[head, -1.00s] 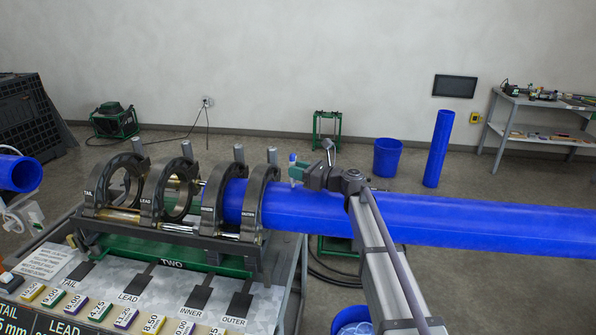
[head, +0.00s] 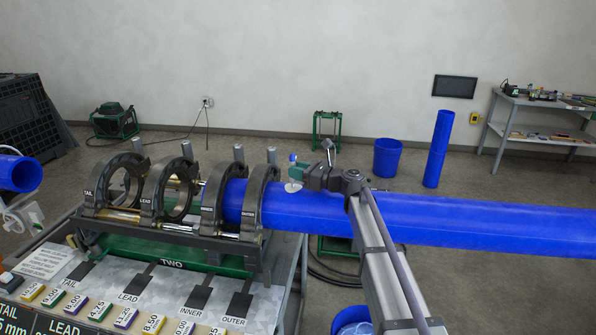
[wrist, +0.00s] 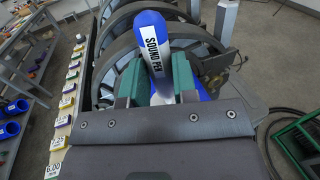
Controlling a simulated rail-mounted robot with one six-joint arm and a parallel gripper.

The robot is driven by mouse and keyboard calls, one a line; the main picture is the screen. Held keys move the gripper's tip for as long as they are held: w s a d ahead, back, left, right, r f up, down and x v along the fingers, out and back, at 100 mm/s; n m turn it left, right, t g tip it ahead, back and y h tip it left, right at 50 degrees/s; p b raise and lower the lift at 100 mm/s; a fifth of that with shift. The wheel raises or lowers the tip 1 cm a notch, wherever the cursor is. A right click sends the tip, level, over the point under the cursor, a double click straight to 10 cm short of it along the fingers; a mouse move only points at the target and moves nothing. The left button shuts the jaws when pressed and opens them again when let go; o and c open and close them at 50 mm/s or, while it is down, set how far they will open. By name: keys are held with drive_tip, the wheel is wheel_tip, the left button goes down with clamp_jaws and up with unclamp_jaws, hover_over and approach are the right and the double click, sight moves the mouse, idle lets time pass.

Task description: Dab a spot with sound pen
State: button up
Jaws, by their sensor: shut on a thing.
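The sound pen (wrist: 152,42) is blue with a white label reading "SOUND PEN". My gripper (wrist: 160,80) is shut on it, with a green jaw on each side. In the head view, the pen's blue end (head: 293,158) rises above my gripper (head: 300,172), over the top of the long blue pipe (head: 430,221), just right of the clamp marked OUTER. A pale round patch (head: 293,187) shows at the pen's lower end, against the pipe. I cannot tell whether it is a mark or part of the pen. The tip's contact is hidden in the wrist view.
The fusion machine's several dark ring clamps (head: 257,208) stand close left of my gripper. A labelled panel (head: 190,300) lies in front. A blue bin (head: 388,157), an upright blue pipe (head: 438,148) and a shelf (head: 545,103) stand behind.

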idle(0.4)
drive_tip(key=shift+r+p, duration=1.45)
drive_tip(key=shift+p, duration=0.1)
wheel_tip(320, 180, up, 5)
drive_tip(key=p, duration=0.5)
drive_tip(key=shift+r, duration=0.3)
